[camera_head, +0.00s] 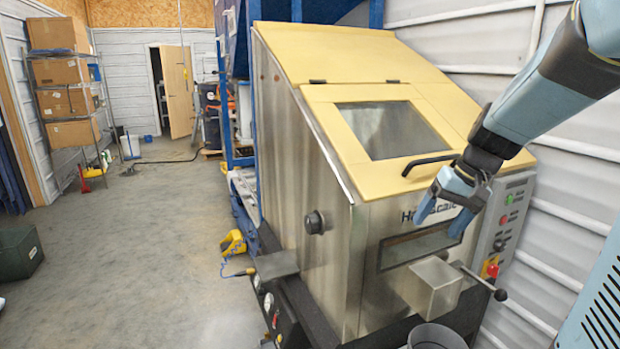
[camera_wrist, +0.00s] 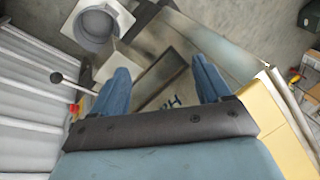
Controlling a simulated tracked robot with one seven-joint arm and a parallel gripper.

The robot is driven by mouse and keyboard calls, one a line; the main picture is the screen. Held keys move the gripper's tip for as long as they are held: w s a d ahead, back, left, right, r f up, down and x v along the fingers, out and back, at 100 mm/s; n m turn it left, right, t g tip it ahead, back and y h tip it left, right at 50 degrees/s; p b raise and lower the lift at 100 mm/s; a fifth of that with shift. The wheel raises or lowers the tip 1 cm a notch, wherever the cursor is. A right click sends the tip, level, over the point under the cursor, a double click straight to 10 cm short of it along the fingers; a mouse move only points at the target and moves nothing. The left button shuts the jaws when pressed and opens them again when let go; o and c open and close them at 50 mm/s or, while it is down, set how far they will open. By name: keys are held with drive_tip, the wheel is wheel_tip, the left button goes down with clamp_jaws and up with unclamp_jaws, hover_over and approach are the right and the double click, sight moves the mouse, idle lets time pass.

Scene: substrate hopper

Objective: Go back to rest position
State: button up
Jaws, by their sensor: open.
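My gripper (camera_head: 444,219) is in front of the upper front face of the hopper machine (camera_head: 325,285), near its printed name and above the slot. The two blue fingers are apart with nothing between them. The wrist view also shows the open gripper (camera_wrist: 163,80), with the hopper front, the slot and part of the lettering beyond the fingers. My arm reaches in from the upper right of the head view. The machine's yellow lid (camera_head: 350,55) and its windowed hatch are shut. I cannot tell whether a finger touches the machine.
A black hatch handle (camera_head: 430,161) is close to my gripper. A lever with a black knob (camera_head: 500,295), a metal box (camera_head: 432,287) and a grey bucket (camera_head: 436,338) are below. A button panel (camera_head: 503,225) and white wall are at right. Open floor (camera_head: 140,245) lies at left.

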drive_tip(key=s+a+r+t+h, duration=0.1)
drive_tip(key=s+r, duration=0.1)
drive_tip(key=s, duration=0.5)
drive_tip(key=s+a+r+n+t+h, duration=0.1)
drive_tip(key=s+a+r+t+h, duration=0.1)
drive_tip(key=s, duration=0.6)
drive_tip(key=shift+a+r+t, duration=0.25)
drive_tip(key=shift+r+t, duration=0.05)
drive_tip(key=shift+r, duration=0.1)
